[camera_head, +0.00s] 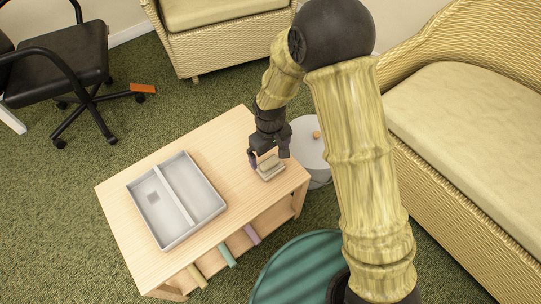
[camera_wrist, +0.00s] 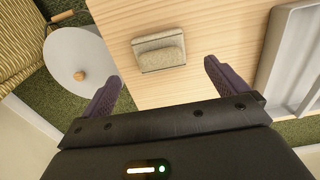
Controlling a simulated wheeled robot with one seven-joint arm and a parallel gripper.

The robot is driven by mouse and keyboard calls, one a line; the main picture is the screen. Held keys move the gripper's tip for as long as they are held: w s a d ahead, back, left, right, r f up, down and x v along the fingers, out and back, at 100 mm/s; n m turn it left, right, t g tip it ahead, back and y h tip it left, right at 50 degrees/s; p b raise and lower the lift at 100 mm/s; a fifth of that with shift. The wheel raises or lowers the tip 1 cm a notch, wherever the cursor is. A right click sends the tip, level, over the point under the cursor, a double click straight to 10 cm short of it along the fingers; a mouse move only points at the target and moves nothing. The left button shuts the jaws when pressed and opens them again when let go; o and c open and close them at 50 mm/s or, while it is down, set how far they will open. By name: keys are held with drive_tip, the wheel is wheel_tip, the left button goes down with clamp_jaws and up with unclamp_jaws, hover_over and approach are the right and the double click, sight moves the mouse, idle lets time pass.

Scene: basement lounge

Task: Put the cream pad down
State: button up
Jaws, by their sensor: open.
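The cream pad (camera_head: 271,168) is a small block with a paler strip along one side. It rests on the wooden table (camera_head: 239,130) near its right end. In the wrist view, the cream pad (camera_wrist: 160,58) lies on the bare tabletop, beyond the fingertips and between their lines. My gripper (camera_head: 266,155) is just above and behind the pad in the head view. In the wrist view, my gripper (camera_wrist: 163,70) has its two purple fingers spread wide with nothing between them. The fingers look clear of the pad.
A grey two-compartment tray (camera_head: 211,189) sits on the table's left half. A white round lidded bin (camera_head: 311,145) with a wooden knob stands by the table's right end. Wicker seats (camera_head: 466,115) are to the right and back. An office chair (camera_head: 66,55) is at upper left.

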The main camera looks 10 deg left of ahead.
sight(270, 162)
wheel_tip(270, 162, up, 5)
drive_tip(key=shift+r+p, duration=0.15)
drive_tip(key=shift+p, duration=0.65)
drive_tip(key=s+d+r+m+t, duration=0.1)
drive_tip(key=s+d+r+m, duration=0.1)
drive_tip(key=d, duration=0.6)
drive_tip(key=s+d+r+m, duration=0.2)
drive_tip(key=d+r+m, duration=0.2)
drive_tip(key=d, duration=0.5)
drive_tip(key=s+d+r+m+t, duration=0.1)
drive_tip(key=s+d+r+m, duration=0.2)
drive_tip(key=d+r, duration=0.3)
drive_tip(key=d+m, duration=0.1)
drive_tip(key=d, duration=0.1)
drive_tip(key=shift+d+r+t, duration=0.15)
drive_tip(key=shift+d+t, duration=0.15)
drive_tip(key=shift+d, duration=0.05)
drive_tip(key=w+p+v, duration=0.2)
drive_tip(key=p+v, duration=1)
drive_tip(key=w+r+p+v, duration=0.1)
drive_tip(key=w+p+v, duration=0.2)
drive_tip(key=p+v, duration=0.9)
drive_tip(key=w+r+p+v, duration=0.1)
drive_tip(key=w+p+v, duration=0.2)
drive_tip(key=p+v, duration=1)
drive_tip(key=shift+w+p, duration=0.15)
drive_tip(key=shift+p, duration=0.3)
